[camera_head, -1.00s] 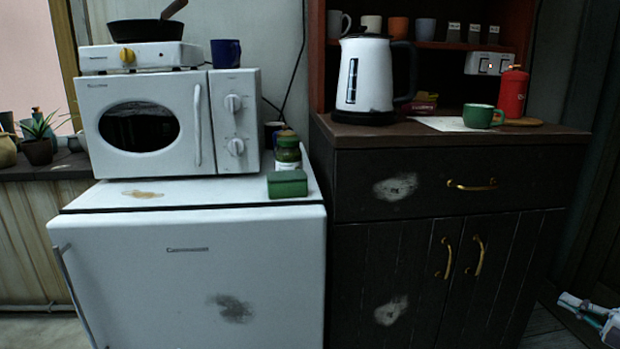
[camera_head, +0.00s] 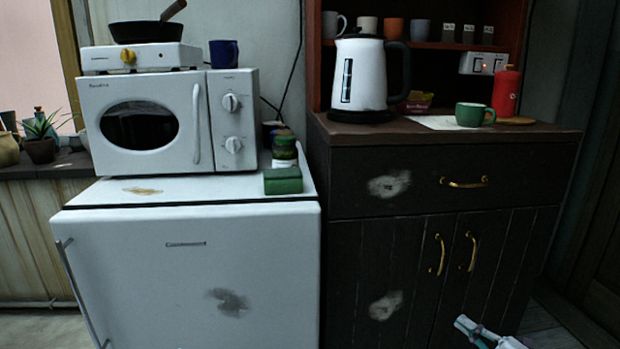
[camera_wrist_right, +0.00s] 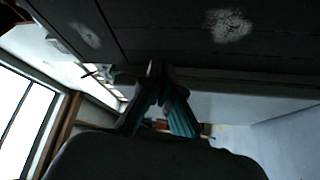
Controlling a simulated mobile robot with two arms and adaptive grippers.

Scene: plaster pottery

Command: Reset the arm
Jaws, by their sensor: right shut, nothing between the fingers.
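My right gripper (camera_head: 468,326) shows at the lower right of the head view, low in front of the dark cabinet (camera_head: 345,260) doors. Only its white and teal tip part is in frame; the rest is cut off by the bottom edge. In the right wrist view the two teal fingers (camera_wrist_right: 158,75) come together at their tips, with nothing between them. The dark cabinet front with pale worn patches shows above them there. My left gripper is in neither view.
A white fridge (camera_head: 190,275) stands left of the cabinet, with a microwave (camera_head: 240,140) and a green box (camera_head: 283,181) on top. On the cabinet stand a white kettle (camera_head: 368,75), a green mug (camera_head: 474,115) and a red bottle (camera_head: 506,92). Floor (camera_head: 545,325) shows at lower right.

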